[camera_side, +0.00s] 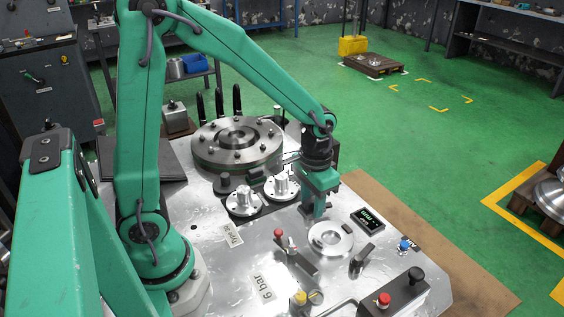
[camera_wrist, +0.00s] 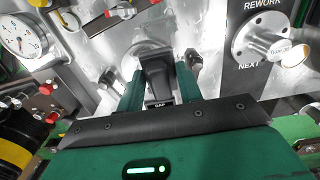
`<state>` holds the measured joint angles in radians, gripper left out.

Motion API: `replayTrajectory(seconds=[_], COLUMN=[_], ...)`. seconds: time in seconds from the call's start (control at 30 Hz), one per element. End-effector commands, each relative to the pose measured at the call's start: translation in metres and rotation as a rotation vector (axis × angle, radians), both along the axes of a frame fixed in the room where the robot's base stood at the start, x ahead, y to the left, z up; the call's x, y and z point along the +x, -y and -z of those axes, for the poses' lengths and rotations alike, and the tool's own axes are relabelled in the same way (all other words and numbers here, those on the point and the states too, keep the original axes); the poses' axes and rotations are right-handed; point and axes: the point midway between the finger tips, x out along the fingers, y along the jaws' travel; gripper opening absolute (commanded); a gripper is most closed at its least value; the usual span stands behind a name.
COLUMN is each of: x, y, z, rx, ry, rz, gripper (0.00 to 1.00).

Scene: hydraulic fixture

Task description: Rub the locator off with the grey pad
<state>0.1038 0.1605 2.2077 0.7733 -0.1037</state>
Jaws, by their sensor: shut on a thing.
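The locator (camera_side: 331,238) is a round, bright metal seat on the plate in the side view. In the wrist view its pale disc (camera_wrist: 146,48) shows partly behind what I hold. My gripper (camera_side: 319,212) points down at the locator's far edge. In the wrist view its green fingers (camera_wrist: 160,88) are shut on a dark grey block, which looks like the grey pad (camera_wrist: 157,73). The pad's lower face is hidden, so I cannot tell whether it touches the locator.
Two flanged parts (camera_side: 280,188) stand on a dark mat left of my gripper. A gap display (camera_side: 367,220) lies right of the locator. A red-knobbed lever (camera_side: 296,255) and a dark clamp (camera_side: 361,260) stand nearby. A large bolted disc (camera_side: 236,143) lies behind.

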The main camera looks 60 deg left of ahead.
Motion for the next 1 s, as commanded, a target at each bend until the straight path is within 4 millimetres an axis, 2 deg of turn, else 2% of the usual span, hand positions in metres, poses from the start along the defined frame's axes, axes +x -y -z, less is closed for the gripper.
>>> replayTrajectory(seconds=[0.37, 1.0], x=[0.0, 0.0], y=[0.0, 0.0], z=[0.007, 0.052], rx=[0.0, 0.0], ry=[-0.001, -0.003], rz=[0.0, 0.001], gripper=[0.1, 0.1])
